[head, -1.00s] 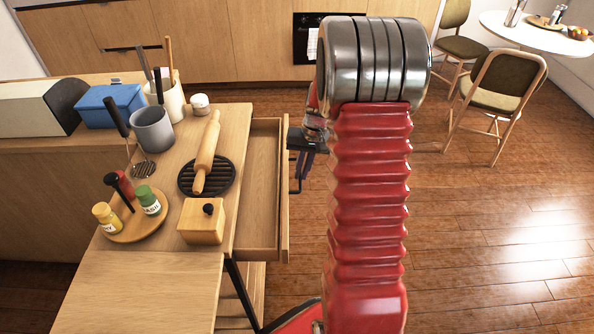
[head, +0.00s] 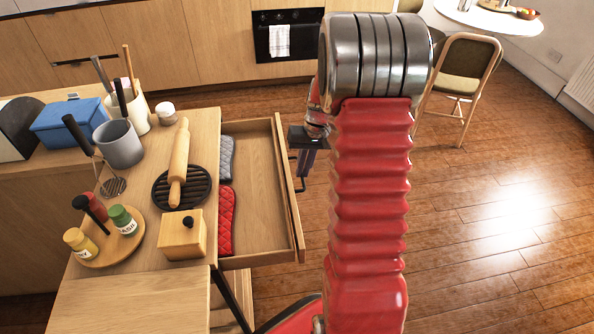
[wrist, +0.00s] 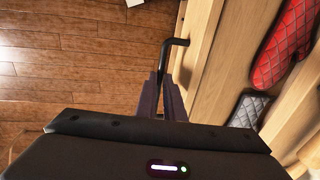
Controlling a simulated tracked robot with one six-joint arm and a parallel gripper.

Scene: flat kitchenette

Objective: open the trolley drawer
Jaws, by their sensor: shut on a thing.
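The trolley drawer (head: 256,205) is pulled out to the right of the wooden trolley top, with its inside showing. A grey quilted item (head: 226,160) and a red quilted item (head: 226,218) lie in it; both also show in the wrist view. A dark bar handle (wrist: 178,42) is on the drawer's front. My gripper (wrist: 167,95) is shut on the handle, at the outer side of the drawer front. In the head view my gripper (head: 304,160) is partly hidden behind my red arm.
On the trolley top stand a rolling pin (head: 179,160) on a dark trivet, a wooden box (head: 184,236) and a round tray with jars (head: 132,243). A chair (head: 465,75) stands at the upper right. The wooden floor right of my arm is clear.

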